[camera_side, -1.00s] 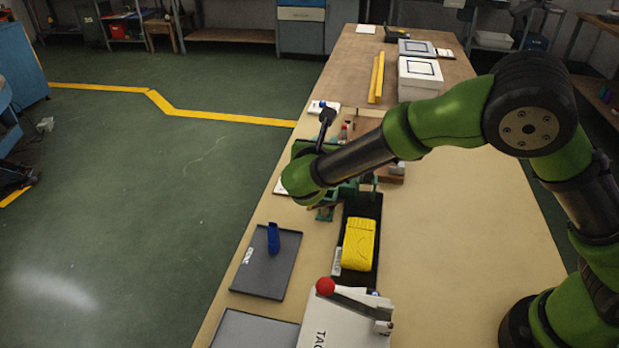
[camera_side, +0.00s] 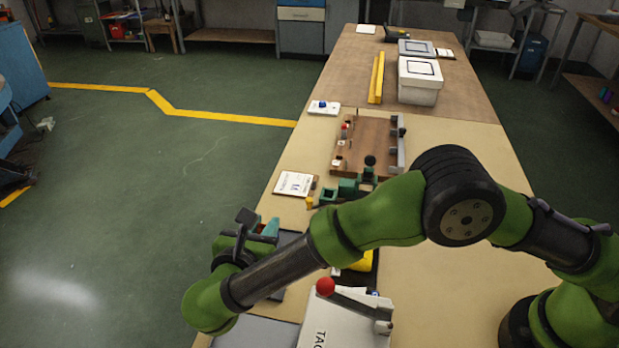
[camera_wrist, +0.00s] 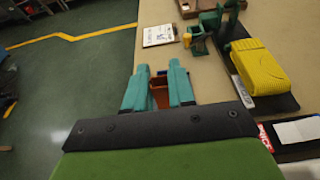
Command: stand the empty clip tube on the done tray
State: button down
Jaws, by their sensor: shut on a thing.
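My gripper (camera_wrist: 160,72) has teal fingers and is shut on a small reddish-brown open-topped piece (camera_wrist: 160,95), which I take to be the clip tube. Its lower end is hidden by the fingers and wrist. A bit of blue (camera_wrist: 162,73) shows just beyond it, between the fingertips; I cannot tell whether they touch. In the side view my gripper (camera_side: 264,232) is over the dark grey tray (camera_side: 290,238) at the table's left edge. My arm hides most of that tray and the blue tube seen there earlier. I cannot tell whether the held piece touches the tray.
A yellow bundle (camera_wrist: 258,62) lies on a black board to the right. A green fixture (camera_side: 345,188) and a white card (camera_side: 295,183) stand beyond. A white tagging device with a red knob (camera_side: 325,286) and another grey tray (camera_side: 255,331) are near the front.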

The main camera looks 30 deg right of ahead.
jog(key=shift+f, duration=2)
jog(key=shift+f, duration=0.1)
jog(key=c, duration=1)
grip_release()
jog(key=shift+o, duration=0.2)
